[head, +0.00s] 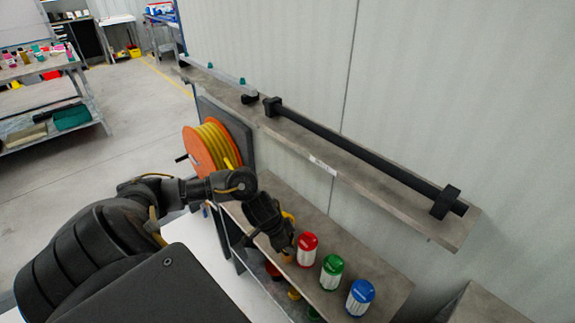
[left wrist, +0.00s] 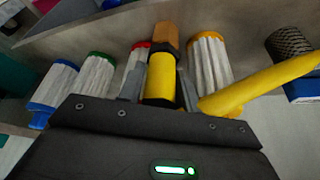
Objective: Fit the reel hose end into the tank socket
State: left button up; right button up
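The orange hose reel (head: 212,148) with yellow hose wound on it is mounted on a dark panel left of centre in the head view. My left gripper (head: 280,243) is right of and below the reel, above the lower shelf. In the left wrist view, the left gripper's fingers (left wrist: 159,88) sit on both sides of the yellow hose end (left wrist: 160,76), which has a brown-orange tip (left wrist: 165,35). The fingers appear shut on it. The yellow hose (left wrist: 262,84) runs off to the right. I cannot make out the tank socket. My right gripper is not in view.
Red (head: 307,249), green (head: 331,272) and blue (head: 360,297) capped white canisters stand on the lower shelf (head: 385,275), close to the left gripper. A black bar (head: 350,152) lies along the upper ledge (head: 440,228). A cart (head: 50,100) stands at the left; floor between is clear.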

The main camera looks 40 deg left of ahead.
pick_arm(q)
jog(key=shift+c, duration=1.1)
jog(key=c, duration=0.5)
grip_shut()
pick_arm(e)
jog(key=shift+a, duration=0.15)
pick_arm(q)
jog(key=shift+r, duration=0.15)
